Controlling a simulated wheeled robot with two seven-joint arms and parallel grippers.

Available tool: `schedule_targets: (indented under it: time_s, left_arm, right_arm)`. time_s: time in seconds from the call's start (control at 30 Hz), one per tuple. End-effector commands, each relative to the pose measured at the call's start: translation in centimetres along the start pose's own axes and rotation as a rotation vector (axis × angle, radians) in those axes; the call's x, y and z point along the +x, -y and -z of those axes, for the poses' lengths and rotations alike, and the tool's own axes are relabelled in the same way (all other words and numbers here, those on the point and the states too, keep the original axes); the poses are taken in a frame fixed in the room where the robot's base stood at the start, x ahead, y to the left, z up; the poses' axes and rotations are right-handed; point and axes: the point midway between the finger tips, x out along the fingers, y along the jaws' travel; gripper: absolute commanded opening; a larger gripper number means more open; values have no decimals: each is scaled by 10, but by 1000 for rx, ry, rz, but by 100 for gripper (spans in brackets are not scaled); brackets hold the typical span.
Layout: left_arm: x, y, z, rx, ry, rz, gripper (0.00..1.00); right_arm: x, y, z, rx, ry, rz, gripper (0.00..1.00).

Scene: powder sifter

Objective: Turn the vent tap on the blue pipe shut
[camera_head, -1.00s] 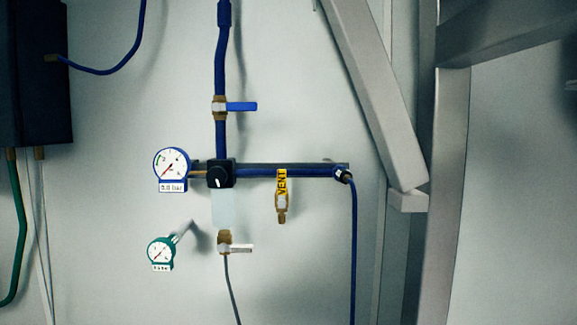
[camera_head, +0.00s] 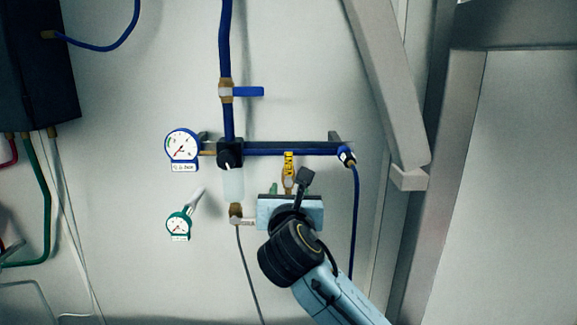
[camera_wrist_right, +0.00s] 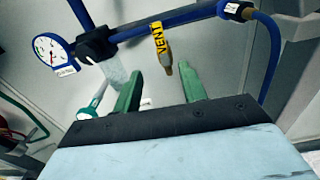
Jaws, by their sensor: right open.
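The blue pipe (camera_head: 265,149) runs level across the wall panel. The vent tap (camera_head: 289,163) hangs below it, with a yellow part marked VENT standing vertical in line with its brass body. In the wrist view the yellow VENT part (camera_wrist_right: 160,42) shows with the brass end below it. My right gripper (camera_head: 289,188) is just below and in front of the tap and hides its lower end in the head view. In the wrist view its green fingers (camera_wrist_right: 162,82) are apart and empty, with the brass end beyond and between their tips. My left gripper is not in view.
A blue-handled valve (camera_head: 247,92) sits on the upright pipe. A blue hose (camera_head: 355,220) hangs on the right.

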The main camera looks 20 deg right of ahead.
Motion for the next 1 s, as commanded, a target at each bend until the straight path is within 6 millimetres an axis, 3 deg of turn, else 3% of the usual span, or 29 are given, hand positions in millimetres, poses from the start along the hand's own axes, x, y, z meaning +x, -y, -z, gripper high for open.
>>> schedule_targets:
  time_s: [0.03,0.17,0.7,1.0]
  left_arm:
    - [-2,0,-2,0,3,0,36]
    - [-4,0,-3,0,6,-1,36]
    - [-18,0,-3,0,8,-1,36]
    - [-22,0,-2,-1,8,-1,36]
  right_arm:
    - [-1,0,-9,-21,14,3,42]
    - [6,0,-14,-40,23,7,42]
    - [97,0,-15,-35,19,6,42]
    - [127,0,-14,-34,19,5,42]
